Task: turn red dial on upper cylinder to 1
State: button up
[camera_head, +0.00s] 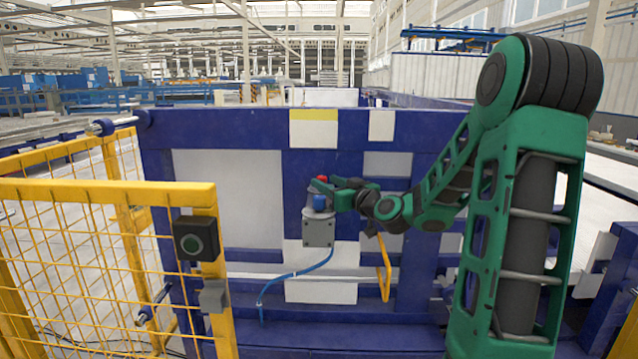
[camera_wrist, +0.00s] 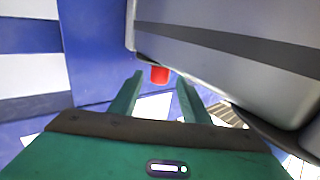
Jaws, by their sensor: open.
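The red dial (camera_head: 321,179) is a small red piece at the top of a grey fixture (camera_head: 318,231) on the blue frame, just above a blue part (camera_head: 320,202). My gripper (camera_head: 326,184) reaches in from the right, close to the dial. In the wrist view, the red dial (camera_wrist: 159,74) shows between the tips of my open gripper (camera_wrist: 159,79). I cannot tell whether the fingers touch it. A large grey rounded body (camera_wrist: 240,55) with a dark band lies just beyond, at the upper right. No dial markings are readable.
A blue hose (camera_head: 292,274) hangs from the fixture's base, and a yellow handle-like loop (camera_head: 385,268) hangs to its right. A yellow mesh fence (camera_head: 70,250) with a black button box (camera_head: 196,239) stands at the left. The blue frame (camera_head: 230,127) spans behind the fixture.

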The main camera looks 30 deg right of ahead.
aim_at(325, 181)
jog(key=shift+w, duration=1.95)
jog(key=c, duration=1)
jog(key=shift+d, duration=0.1)
jog(key=shift+c, duration=0.2)
